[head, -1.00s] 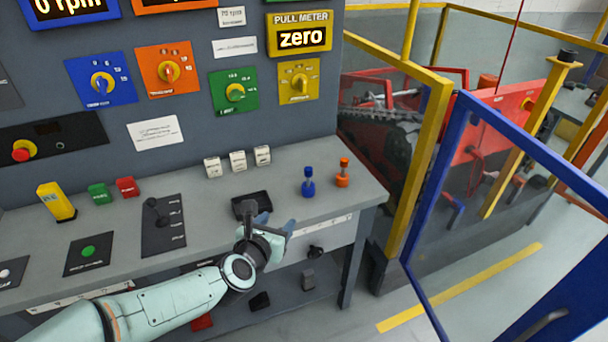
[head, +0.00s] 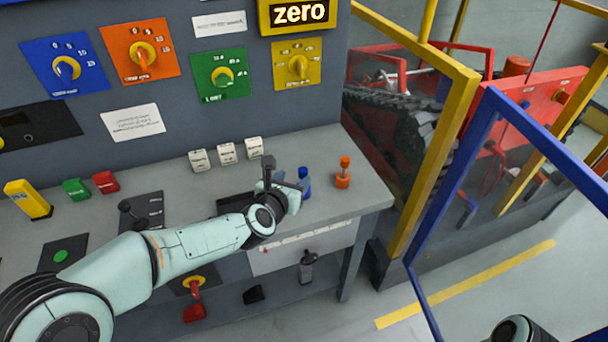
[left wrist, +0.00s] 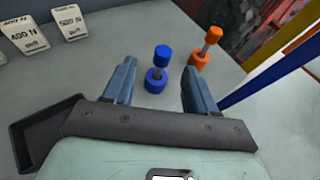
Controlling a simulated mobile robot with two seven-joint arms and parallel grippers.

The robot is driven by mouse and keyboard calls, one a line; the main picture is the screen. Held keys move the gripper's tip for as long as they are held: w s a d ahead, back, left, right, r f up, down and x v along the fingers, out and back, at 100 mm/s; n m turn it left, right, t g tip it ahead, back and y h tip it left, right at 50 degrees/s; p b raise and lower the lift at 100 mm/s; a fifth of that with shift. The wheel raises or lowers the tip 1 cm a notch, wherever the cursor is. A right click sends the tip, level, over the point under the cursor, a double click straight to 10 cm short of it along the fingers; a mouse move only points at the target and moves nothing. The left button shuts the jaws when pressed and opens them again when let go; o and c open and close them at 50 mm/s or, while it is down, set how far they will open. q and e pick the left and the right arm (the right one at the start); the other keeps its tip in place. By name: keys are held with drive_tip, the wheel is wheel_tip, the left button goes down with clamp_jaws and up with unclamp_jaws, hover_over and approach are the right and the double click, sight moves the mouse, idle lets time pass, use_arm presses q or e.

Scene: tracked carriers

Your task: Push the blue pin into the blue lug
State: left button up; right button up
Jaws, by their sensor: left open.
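The blue pin (head: 304,185) stands upright on the grey bench top, with a blue knob, grey shaft and wide blue foot. My left gripper (head: 284,182) is open just left of it in the head view and partly hides it. In the left wrist view the blue pin (left wrist: 156,80) shows between and just beyond the two open fingers (left wrist: 160,75), with nothing held. My right gripper is not in view.
A similar orange pin (head: 343,173) stands right of the blue one. White weight blocks (head: 227,154) stand behind my left gripper, and a dark tray (left wrist: 40,132) lies beside it. The yellow-framed and blue-framed guard panels (head: 440,170) stand right of the bench.

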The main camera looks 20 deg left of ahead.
sight(305, 169)
use_arm(q)
drive_tip(key=x, duration=0.4)
drive_tip(key=shift+f, duration=0.1)
drive_tip(key=shift+d+f+p+x, duration=0.15)
drive_tip(key=shift+p+x, duration=0.15)
drive_tip(key=shift+x, duration=1.1)
drive_tip(key=shift+d+f+p+x, duration=0.15)
drive_tip(key=shift+p+x, duration=0.1)
drive_tip(key=shift+x, duration=1.1)
drive_tip(key=shift+s, duration=0.1)
drive_tip(key=shift+r, duration=0.1)
clamp_jaws()
